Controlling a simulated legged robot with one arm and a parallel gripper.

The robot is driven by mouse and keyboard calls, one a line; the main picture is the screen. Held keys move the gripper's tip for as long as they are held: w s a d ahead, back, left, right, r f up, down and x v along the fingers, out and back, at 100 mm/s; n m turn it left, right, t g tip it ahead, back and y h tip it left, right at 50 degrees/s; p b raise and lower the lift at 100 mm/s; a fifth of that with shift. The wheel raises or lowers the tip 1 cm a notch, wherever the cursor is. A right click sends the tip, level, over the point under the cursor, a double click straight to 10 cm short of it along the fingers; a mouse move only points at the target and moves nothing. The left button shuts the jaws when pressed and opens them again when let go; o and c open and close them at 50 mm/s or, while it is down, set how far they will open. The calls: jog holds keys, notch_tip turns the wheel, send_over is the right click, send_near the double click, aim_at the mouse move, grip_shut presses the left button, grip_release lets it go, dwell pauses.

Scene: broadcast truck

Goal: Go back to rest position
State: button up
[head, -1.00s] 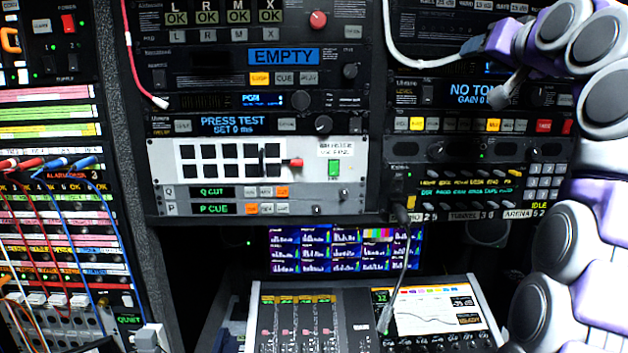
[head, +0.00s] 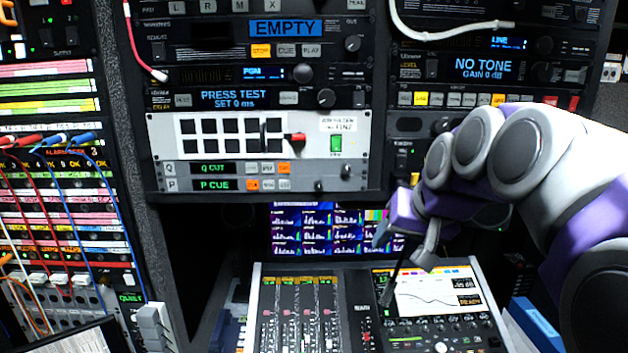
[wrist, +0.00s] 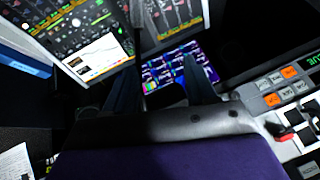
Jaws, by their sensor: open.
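My gripper (head: 425,256) is in front of the rack at the right of the head view, over the upper part of the mixing console. In the wrist view its two dark fingers (wrist: 160,78) stand apart with nothing held between them. My purple and grey arm reaches in from the right edge and bends downward to the gripper. The far finger is partly hidden in the head view.
The mixing console (head: 338,310) lies below the gripper, with a thin dark gooseneck (head: 391,278) close by. A multiview monitor (head: 301,237) is behind. The equipment rack (head: 150,125) rises above. A patch bay (head: 55,215) with cables is at left.

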jog(key=s+f+g+h+b, duration=0.1)
jog(key=s+f+g, duration=0.3)
jog(key=s+f, duration=0.9)
jog(key=s+f+n+g+h, duration=0.1)
jog(key=s+f+g, duration=0.3)
jog(key=s+f, duration=1)
jog(key=s, duration=0.5)
jog(key=shift+s+f+n+b, duration=0.15)
jog(key=shift+n+b, duration=0.15)
jog(key=shift+b, duration=0.1)
jog(key=shift+a, duration=0.15)
